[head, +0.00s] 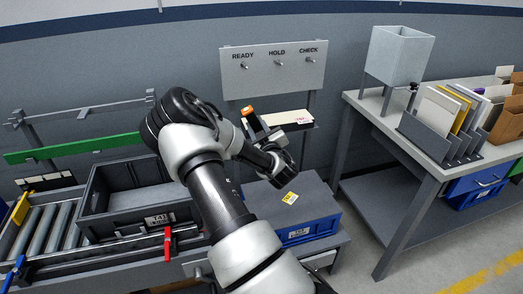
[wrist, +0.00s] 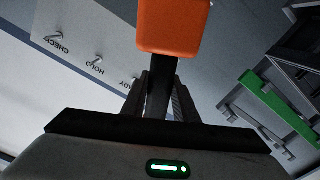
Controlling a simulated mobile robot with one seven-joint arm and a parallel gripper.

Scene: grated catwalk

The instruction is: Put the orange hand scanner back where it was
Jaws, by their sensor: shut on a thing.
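The orange hand scanner (head: 247,110) is held up by my gripper (head: 261,128), in front of and below the hook board. In the wrist view, its orange head (wrist: 174,28) sticks out beyond my gripper (wrist: 160,92), whose fingers are shut on its dark handle (wrist: 160,75). The grey board (head: 290,78) carries three hooks under the words READY, HOLD and CHECK; nothing hangs on them. The board also shows upside down in the wrist view (wrist: 70,50). The frames do not show where the scanner was before.
A shelf with a pale top (head: 287,117) sits under the board. Below my arm is a grey-topped blue box (head: 320,212) with a yellow label. A dark tote (head: 112,222) stands on the roller conveyor at left. A table (head: 390,122) with a hopper and file racks stands right.

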